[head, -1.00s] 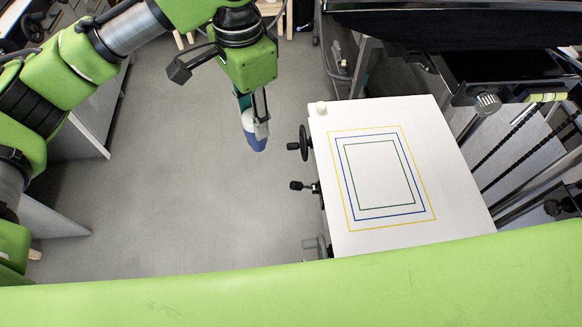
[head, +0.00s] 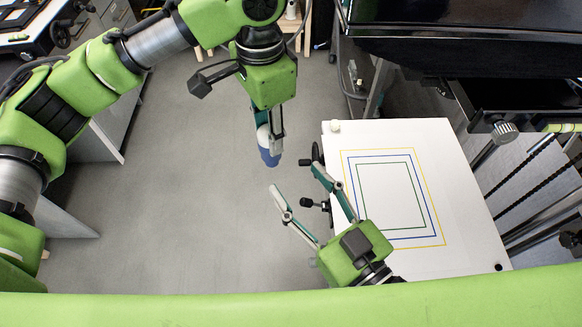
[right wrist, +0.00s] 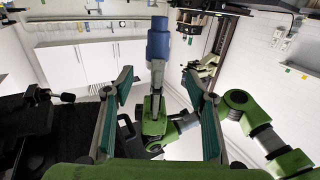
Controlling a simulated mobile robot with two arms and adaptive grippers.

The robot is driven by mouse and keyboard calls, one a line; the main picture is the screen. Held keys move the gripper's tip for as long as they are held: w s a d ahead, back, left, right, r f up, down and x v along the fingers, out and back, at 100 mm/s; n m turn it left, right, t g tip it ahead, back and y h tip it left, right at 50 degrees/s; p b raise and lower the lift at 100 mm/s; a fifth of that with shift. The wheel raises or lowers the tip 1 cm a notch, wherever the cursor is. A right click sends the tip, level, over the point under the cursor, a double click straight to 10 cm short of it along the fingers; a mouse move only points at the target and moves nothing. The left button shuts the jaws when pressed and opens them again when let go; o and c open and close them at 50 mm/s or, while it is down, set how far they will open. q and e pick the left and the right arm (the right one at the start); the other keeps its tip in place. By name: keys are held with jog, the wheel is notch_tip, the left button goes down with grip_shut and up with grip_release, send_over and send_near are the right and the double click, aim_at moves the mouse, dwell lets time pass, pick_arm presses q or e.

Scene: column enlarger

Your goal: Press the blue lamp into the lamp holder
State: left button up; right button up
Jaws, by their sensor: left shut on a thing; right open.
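The blue lamp (head: 270,157) has a blue end and a white part. My left gripper (head: 270,138) is shut on its white part and holds it above the grey floor, left of the white board, blue end down in the head view. I cannot make out the lamp holder in either view.
The white board (head: 465,205) with coloured rectangles lies at right, with black knobs (head: 306,203) along its left edge near my right gripper. The black enlarger body (head: 450,45) overhangs the upper right. Open floor (head: 180,200) lies left.

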aim_at(267, 144)
jog(key=x, duration=1.1)
jog(key=shift+w+a, duration=0.15)
jog(key=shift+w, duration=0.15)
jog(key=c, duration=1.2)
pick_arm(q)
jog(key=o, duration=1.4)
jog(key=shift+o, duration=0.2)
